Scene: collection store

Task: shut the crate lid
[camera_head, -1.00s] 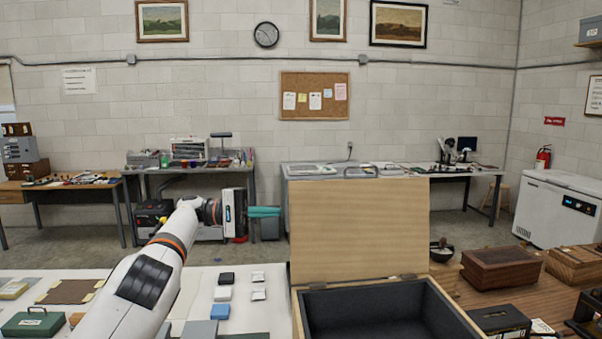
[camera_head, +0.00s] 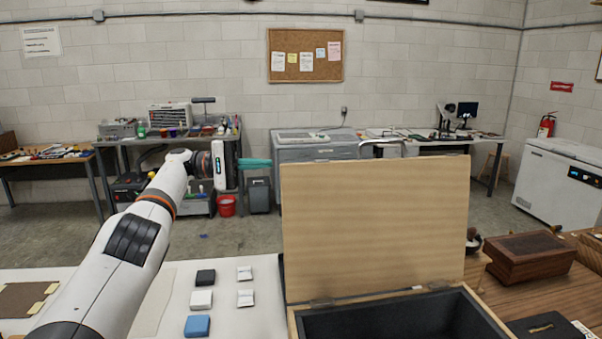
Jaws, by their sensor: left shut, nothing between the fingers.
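The wooden crate (camera_head: 297,325) stands at the bottom centre-right, with a dark, empty-looking inside; its front is cut off by the picture edge. Its pale wooden lid (camera_head: 375,230) stands up open from the hinges at the back rim. My left gripper (camera_head: 262,163) is shut and empty, with teal fingers pointing right. In the picture its tips lie just left of the lid's upper left corner, apart from it. My right gripper is not in view.
Small black, white and blue boxes (camera_head: 197,326) lie on the white table left of the crate. A dark wooden box (camera_head: 527,257) stands on the brown table at right. Workbenches and a white chest freezer (camera_head: 562,180) stand farther back.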

